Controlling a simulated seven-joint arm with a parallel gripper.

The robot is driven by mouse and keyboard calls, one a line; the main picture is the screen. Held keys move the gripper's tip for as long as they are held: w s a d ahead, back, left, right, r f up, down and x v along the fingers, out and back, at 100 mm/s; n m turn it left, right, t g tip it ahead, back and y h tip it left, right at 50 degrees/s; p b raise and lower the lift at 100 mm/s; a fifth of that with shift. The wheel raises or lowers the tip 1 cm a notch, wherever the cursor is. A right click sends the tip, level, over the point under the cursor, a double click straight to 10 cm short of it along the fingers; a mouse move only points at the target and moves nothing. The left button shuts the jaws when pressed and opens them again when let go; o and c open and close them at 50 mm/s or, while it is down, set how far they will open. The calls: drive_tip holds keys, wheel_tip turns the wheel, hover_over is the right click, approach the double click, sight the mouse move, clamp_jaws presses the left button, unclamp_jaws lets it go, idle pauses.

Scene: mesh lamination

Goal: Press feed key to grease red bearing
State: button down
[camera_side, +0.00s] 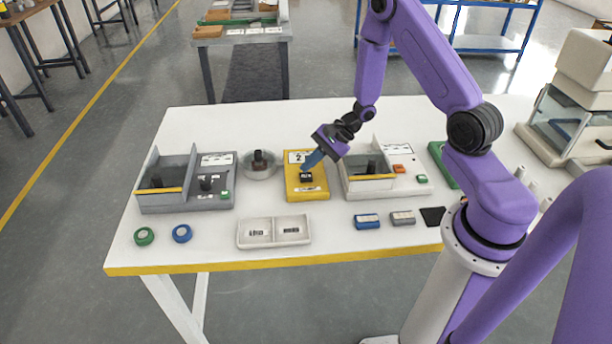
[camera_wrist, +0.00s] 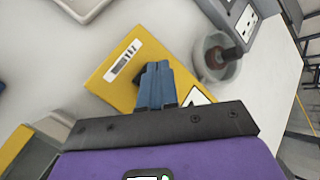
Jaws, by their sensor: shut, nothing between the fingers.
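My gripper (camera_side: 307,168) has blue fingers, shut and empty, pointing down over a yellow block (camera_side: 293,190) marked 2. The fingertips are at or just above a small black part (camera_side: 306,178) on this block; contact cannot be told. In the wrist view the closed fingers (camera_wrist: 157,66) lie across the yellow block (camera_wrist: 122,80), hiding its middle. A round dish (camera_side: 246,172) with a dark knob-like part (camera_side: 259,158) stands left of the block. In the wrist view this part (camera_wrist: 218,57) looks dark red. I cannot tell which part is the feed key or the red bearing.
Grey stations stand left (camera_side: 152,205) and right (camera_side: 353,188), each with a yellow-edged bin. A white two-part tray (camera_side: 273,243), green (camera_side: 144,236) and blue (camera_side: 182,233) rings, and blue (camera_side: 367,221) and grey (camera_side: 402,218) blocks lie in front.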

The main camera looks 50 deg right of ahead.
sight(309, 175)
drive_tip(key=shift+r, duration=0.1)
drive_tip(key=shift+r, duration=2.4)
drive_tip(key=shift+w, duration=0.15)
idle(0.9)
drive_tip(key=shift+s+a+r+m+t+h, duration=0.15)
drive_tip(key=shift+r+m+t+h, duration=0.75)
drive_tip(key=shift+m, duration=0.6)
drive_tip(key=shift+s+a+r+m+t+h, duration=0.15)
drive_tip(key=shift+r+m+t+h, duration=0.7)
drive_tip(key=shift+m, duration=0.65)
drive_tip(key=shift+d+r, duration=0.1)
drive_tip(key=shift+r, duration=0.05)
drive_tip(key=shift+f, duration=4.4)
